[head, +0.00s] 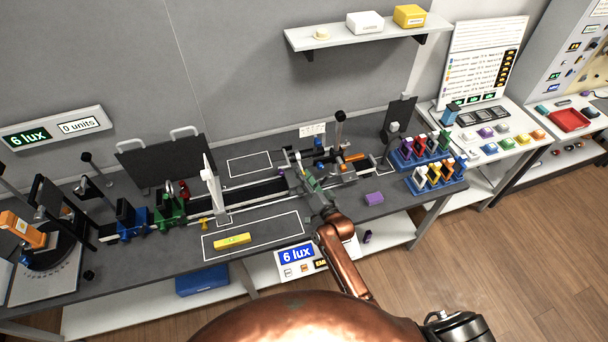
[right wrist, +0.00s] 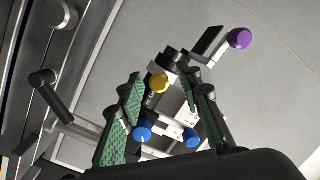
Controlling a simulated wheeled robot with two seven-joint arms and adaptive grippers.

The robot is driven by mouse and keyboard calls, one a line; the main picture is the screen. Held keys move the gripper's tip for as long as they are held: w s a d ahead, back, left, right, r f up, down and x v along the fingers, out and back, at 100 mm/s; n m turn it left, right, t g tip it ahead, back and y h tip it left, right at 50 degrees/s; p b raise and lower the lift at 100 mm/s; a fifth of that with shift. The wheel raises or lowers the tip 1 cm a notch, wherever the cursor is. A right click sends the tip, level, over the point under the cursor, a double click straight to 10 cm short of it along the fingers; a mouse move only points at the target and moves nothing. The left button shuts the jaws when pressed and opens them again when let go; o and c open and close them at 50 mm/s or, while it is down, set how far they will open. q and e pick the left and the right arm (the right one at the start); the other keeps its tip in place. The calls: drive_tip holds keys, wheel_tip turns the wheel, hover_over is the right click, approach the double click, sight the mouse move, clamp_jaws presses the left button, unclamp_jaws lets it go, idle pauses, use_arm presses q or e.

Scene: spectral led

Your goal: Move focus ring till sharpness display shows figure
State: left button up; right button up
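My right gripper (head: 312,183) reaches over the bench to a carriage on the black rail. In the right wrist view its green-padded fingers (right wrist: 170,115) are apart. Between and beyond them are a yellow knob (right wrist: 158,83) and blue knobs (right wrist: 142,132). A purple knob (right wrist: 239,38) sticks out to the upper right. I cannot tell which part is the focus ring, nor whether a finger touches anything. The wall display reads "6 lux" (head: 25,138) and "0 units" (head: 79,127); no sharpness label is legible. My left gripper is out of view.
Blue and green holders (head: 168,206) and a white upright plate (head: 212,190) stand along the rail. Blue racks (head: 435,183) hold coloured frames at right. A front display (head: 297,254) reads "6 lux".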

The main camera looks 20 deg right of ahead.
drive_tip(key=shift+w, duration=0.1)
drive_tip(key=shift+c, duration=0.5)
clamp_jaws()
